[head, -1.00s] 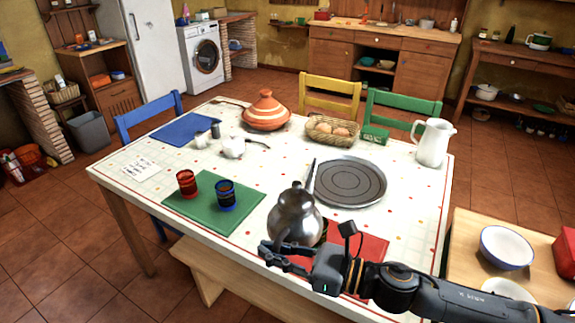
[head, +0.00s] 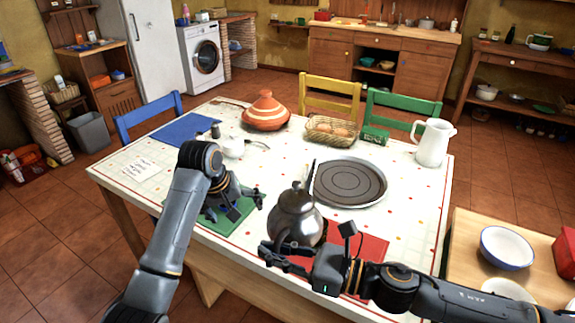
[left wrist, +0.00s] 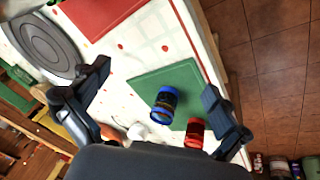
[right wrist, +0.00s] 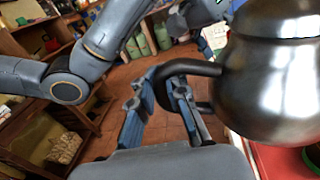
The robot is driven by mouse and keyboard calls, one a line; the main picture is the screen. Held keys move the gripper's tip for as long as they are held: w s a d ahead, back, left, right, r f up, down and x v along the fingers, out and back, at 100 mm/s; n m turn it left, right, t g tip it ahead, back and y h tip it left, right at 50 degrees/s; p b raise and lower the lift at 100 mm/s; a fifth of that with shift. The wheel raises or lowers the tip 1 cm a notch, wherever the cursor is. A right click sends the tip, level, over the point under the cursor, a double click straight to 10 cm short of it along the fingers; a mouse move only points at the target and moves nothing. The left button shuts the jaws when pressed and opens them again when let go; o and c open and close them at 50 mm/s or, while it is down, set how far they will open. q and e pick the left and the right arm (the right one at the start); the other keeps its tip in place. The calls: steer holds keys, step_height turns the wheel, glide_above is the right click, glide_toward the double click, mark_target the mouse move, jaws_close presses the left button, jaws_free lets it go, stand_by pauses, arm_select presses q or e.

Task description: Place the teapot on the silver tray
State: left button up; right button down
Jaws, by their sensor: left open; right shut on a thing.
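The shiny metal teapot (head: 297,220) is at the table's near edge, by the red mat (head: 362,252); I cannot tell if its base touches anything. My right gripper (head: 272,252) is shut on its black handle (right wrist: 180,68), which lies between the fingers in the right wrist view. The round silver tray (head: 378,199) lies flat behind and right of the teapot, with nothing on it. My left gripper (head: 238,208) is open and empty above the green mat (head: 210,213). The left wrist view shows a blue cup (left wrist: 163,105) and a red cup (left wrist: 194,133) between its fingers, apart from them.
An orange tagine (head: 266,112), a bread basket (head: 331,130) and a white pitcher (head: 433,143) stand on the far part of the table (head: 425,215). A white sugar pot (head: 233,147) is beyond my left gripper. A bench (head: 245,285) runs along the front.

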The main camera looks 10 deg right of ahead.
arm_select(q)
steer(key=s+d+r+m+t+h, duration=0.15)
steer(key=d+r+m, duration=0.5)
steer(key=r, duration=0.85)
arm_select(e)
steer(key=shift+r, duration=0.2)
arm_select(q)
step_height(320, 180, up, 6)
steer(key=m+g, duration=0.2)
steer(key=m, duration=0.2)
glide_above(304, 201)
steer(key=a, duration=0.3)
steer(key=shift+w+a+f+t, duration=0.2)
steer(key=shift+w+t, duration=0.05)
steer(key=shift+w, duration=0.1)
steer(key=shift+s, duration=0.35)
steer(key=shift+s+m, duration=0.2)
steer(key=shift+m, duration=0.05)
steer(key=shift+d+f, duration=0.15)
steer(key=shift+f, duration=0.2)
steer(key=x, duration=1.1)
steer(key=shift+s+f, duration=0.15)
steer(key=shift+c, duration=0.2)
